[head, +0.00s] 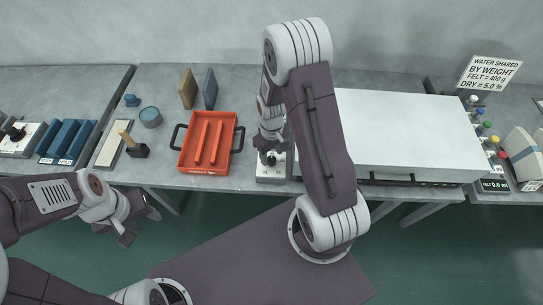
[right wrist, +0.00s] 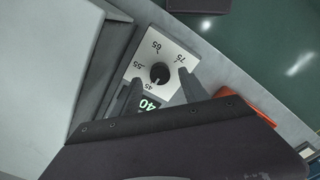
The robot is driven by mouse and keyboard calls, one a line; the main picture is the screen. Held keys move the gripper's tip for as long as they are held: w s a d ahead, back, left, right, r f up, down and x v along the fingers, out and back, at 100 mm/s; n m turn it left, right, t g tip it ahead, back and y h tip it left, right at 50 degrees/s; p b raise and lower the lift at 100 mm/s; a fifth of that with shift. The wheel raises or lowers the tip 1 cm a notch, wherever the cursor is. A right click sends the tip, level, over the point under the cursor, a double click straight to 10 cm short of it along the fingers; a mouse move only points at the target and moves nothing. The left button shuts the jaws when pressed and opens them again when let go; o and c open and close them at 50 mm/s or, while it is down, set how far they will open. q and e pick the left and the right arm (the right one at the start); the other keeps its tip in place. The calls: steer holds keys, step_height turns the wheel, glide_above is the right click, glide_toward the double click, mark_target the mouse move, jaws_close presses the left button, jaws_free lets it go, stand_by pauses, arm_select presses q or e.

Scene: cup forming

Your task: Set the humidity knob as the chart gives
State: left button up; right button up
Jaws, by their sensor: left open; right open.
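The humidity knob (right wrist: 160,73) is a round black dial on a white panel marked 45, 55, 65 and 75. A small green display (right wrist: 149,103) beside it appears to read 40. In the head view the panel (head: 272,178) stands on the bench right of the red tray. My right gripper (right wrist: 159,77) is open, its fingertips on either side of the knob; I cannot tell whether they touch it. My right arm partly hides the panel in the head view. My left gripper (head: 130,215) is open and empty in front of the bench.
A sign (head: 489,73) reads water shared by weight, felt 400 g, dry 5.0 %. A red tray (head: 187,158) stands left of the panel, a large white-topped box (head: 400,130) right of it.

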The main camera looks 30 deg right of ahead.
step_height(320, 180, down, 2)
steer(key=shift+f, duration=0.15)
jaws_close()
steer(key=shift+m, duration=0.3)
steer(key=m, duration=0.6)
steer(key=shift+p, duration=0.4)
steer(key=m, duration=0.6)
steer(key=shift+m, duration=0.4)
steer(key=shift+w+m, duration=0.1)
steer(key=shift+m, duration=0.2)
